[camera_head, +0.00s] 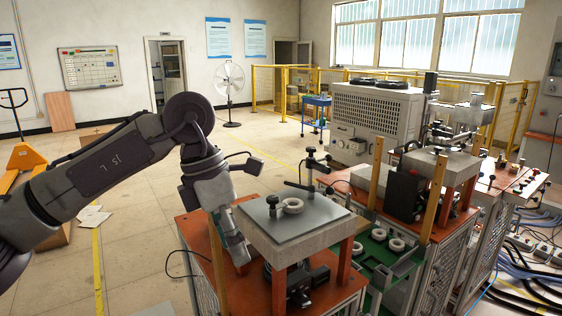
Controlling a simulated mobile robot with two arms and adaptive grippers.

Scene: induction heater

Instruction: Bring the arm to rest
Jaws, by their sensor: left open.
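My left arm comes in from the left, bends at a raised elbow and points down. Its gripper (236,252) hangs at the left side of a raised grey plate (295,222) on an orange-topped workbench (205,240). The fingers look empty, and their tips are partly hard to make out against the bench. A pale ring (293,205) and a small dark-topped part (272,203) sit on the plate. My right gripper does not show.
A green tray (378,262) with several pale rings stands right of the plate. Wooden posts (375,172) and a dark box (405,194) rise behind it. A large grey machine (375,115) stands farther back. Cables lie at the lower right. The floor at left centre is mostly open.

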